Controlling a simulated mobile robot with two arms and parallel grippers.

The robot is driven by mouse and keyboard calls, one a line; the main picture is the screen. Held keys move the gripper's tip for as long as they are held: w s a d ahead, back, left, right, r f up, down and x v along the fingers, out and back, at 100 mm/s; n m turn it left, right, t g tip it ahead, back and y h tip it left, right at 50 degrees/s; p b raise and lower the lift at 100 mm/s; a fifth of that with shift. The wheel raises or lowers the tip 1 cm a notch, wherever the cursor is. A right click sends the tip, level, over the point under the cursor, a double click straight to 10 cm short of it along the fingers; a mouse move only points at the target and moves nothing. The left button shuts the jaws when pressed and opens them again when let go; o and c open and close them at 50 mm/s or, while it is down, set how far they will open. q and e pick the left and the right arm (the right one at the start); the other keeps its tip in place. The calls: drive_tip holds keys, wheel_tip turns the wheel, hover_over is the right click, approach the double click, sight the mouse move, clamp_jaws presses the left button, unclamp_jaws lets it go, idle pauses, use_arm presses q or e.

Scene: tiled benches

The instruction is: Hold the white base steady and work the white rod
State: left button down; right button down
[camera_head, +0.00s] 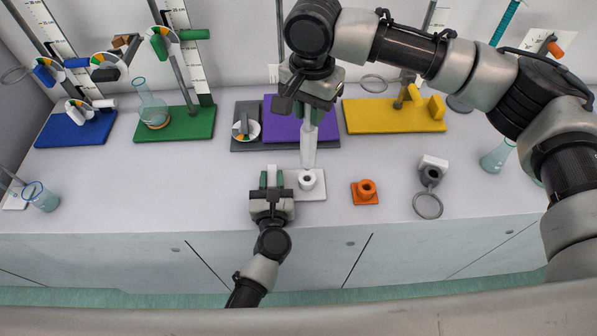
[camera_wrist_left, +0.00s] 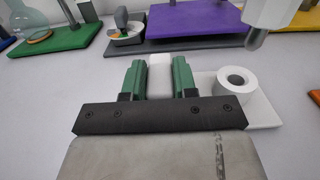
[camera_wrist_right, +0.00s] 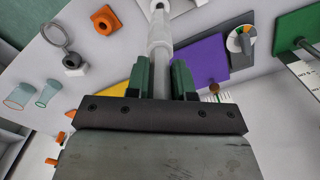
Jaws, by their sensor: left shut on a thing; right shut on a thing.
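The white base (camera_head: 315,190) lies on the bench near its front edge, with a round white socket (camera_head: 307,179) standing on it. It also shows in the left wrist view (camera_wrist_left: 262,110). My left gripper (camera_head: 272,180) is shut on a white block at the base's left side, seen between the green fingers (camera_wrist_left: 159,76). My right gripper (camera_head: 312,108) is shut on the white rod (camera_head: 309,148), which hangs roughly upright. In the left wrist view the rod's lower tip (camera_wrist_left: 257,38) is above and apart from the socket. The rod's upper part is hidden by the right gripper.
An orange socket (camera_head: 366,190) and a grey socket with a ring (camera_head: 428,204) stand to the right. Behind are a purple plate (camera_head: 290,130), a yellow plate (camera_head: 375,118), a green stand (camera_head: 190,128) and a blue stand (camera_head: 60,133). Glass flasks stand at both sides.

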drive_tip(key=shift+r, duration=1.4)
use_arm(q)
drive_tip(key=c, duration=0.8)
unclamp_jaws()
drive_tip(key=shift+s, duration=0.15)
drive_tip(key=s, duration=1.1)
drive_tip(key=shift+s, duration=0.4)
